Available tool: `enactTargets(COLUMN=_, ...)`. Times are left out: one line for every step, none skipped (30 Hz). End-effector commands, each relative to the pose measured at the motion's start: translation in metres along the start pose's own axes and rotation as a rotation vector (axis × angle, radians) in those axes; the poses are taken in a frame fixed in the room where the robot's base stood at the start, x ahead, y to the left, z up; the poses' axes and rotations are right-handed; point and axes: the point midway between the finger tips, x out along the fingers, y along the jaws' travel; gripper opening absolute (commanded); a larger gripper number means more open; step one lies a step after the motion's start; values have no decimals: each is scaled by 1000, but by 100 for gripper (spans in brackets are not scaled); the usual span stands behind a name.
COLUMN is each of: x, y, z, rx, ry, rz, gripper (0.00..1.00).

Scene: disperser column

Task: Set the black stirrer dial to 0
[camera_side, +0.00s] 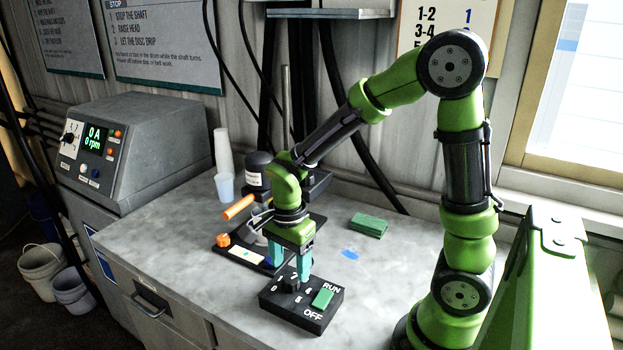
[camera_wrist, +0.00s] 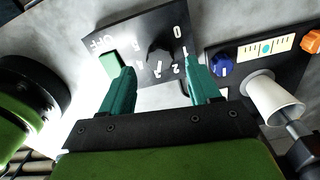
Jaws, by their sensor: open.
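The black control box (camera_side: 303,306) sits on the bench with the black stirrer dial (camera_side: 292,285) on its top. In the wrist view the dial (camera_wrist: 160,50) is dark, beside white numbers 0, 1 and 2; I cannot tell which its pointer marks. A green RUN/OFF switch (camera_side: 322,298) is beside it and also shows in the wrist view (camera_wrist: 109,63). My gripper (camera_side: 289,272) points down over the dial. In the wrist view its teal fingers (camera_wrist: 160,70) are open, apart on either side of the dial; contact is not clear.
Behind the box, a black base plate carries a blue knob (camera_wrist: 221,65), a white cup (camera_wrist: 274,97) and an orange knob (camera_side: 222,240). A motor head (camera_side: 259,172) stands behind my gripper.

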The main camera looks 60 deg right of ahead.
Motion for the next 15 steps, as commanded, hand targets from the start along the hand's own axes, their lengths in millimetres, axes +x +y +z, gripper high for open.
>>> enactTargets(x=10, y=1, z=0, rx=2, ry=0, rz=7, gripper=62)
enactTargets(x=15, y=1, z=0, rx=1, ry=0, rz=5, gripper=62)
enactTargets(x=21, y=1, z=0, rx=0, ry=1, rz=5, gripper=62)
enactTargets(x=24, y=1, z=0, rx=0, ry=1, rz=4, gripper=62)
enactTargets(x=28, y=1, z=0, rx=0, ry=0, rz=3, gripper=62)
enactTargets(x=32, y=1, z=0, rx=1, ry=0, rz=4, gripper=62)
enactTargets(x=34, y=1, z=0, rx=1, ry=0, rz=3, gripper=62)
enactTargets(x=36, y=1, z=0, rx=1, ry=0, rz=3, gripper=62)
enactTargets(x=38, y=0, z=0, rx=1, ry=0, rz=1, gripper=62)
enactTargets(x=39, y=0, z=0, rx=0, ry=0, rz=1, gripper=62)
enactTargets(x=40, y=0, z=0, rx=0, ry=0, rz=1, gripper=62)
enactTargets(x=41, y=0, z=0, rx=0, ry=0, rz=1, gripper=62)
enactTargets(x=41, y=0, z=0, rx=0, ry=0, rz=0, gripper=62)
enactTargets(x=41, y=0, z=0, rx=0, ry=0, rz=0, gripper=62)
enactTargets(x=41, y=0, z=0, rx=0, ry=-1, rz=0, gripper=62)
